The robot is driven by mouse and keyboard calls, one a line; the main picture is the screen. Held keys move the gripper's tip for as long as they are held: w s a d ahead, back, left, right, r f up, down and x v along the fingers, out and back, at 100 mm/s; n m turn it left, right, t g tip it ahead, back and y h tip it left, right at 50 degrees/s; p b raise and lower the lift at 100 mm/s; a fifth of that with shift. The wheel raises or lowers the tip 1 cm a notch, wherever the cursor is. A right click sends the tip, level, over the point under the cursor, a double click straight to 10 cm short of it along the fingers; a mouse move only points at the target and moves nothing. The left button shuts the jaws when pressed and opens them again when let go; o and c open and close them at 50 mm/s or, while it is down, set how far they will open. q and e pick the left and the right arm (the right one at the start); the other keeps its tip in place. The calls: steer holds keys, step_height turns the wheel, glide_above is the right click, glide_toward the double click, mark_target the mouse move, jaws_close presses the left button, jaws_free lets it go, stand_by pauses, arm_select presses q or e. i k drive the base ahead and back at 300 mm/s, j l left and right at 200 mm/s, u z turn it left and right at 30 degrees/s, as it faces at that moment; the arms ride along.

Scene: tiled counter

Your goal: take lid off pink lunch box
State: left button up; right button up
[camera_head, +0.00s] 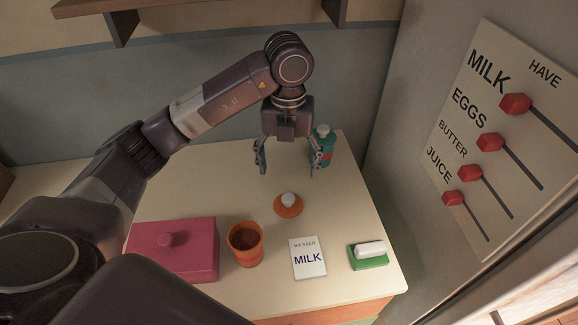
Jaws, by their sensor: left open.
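The pink lunch box (196,265) sits at the front left of the counter. Its pink lid (187,231) with a round knob is on top. Part of the box's left side and front is hidden behind my left arm. My left gripper (287,170) is open and points down over the back of the counter, to the right of and behind the lunch box. Nothing shows between its fingers. My right gripper does not show.
An orange cup (246,254) stands right of the lunch box. An orange lid with a white knob (288,205) lies behind it. A green bottle (327,143) stands close to my right finger. A milk note (308,257) and a green sponge-like block (369,261) lie at front right.

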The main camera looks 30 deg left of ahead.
mark_target(187, 246)
steer(key=k+l, duration=0.5)
steer(key=k, duration=0.2)
steer(key=k+l, duration=0.5)
steer(key=k, duration=0.15)
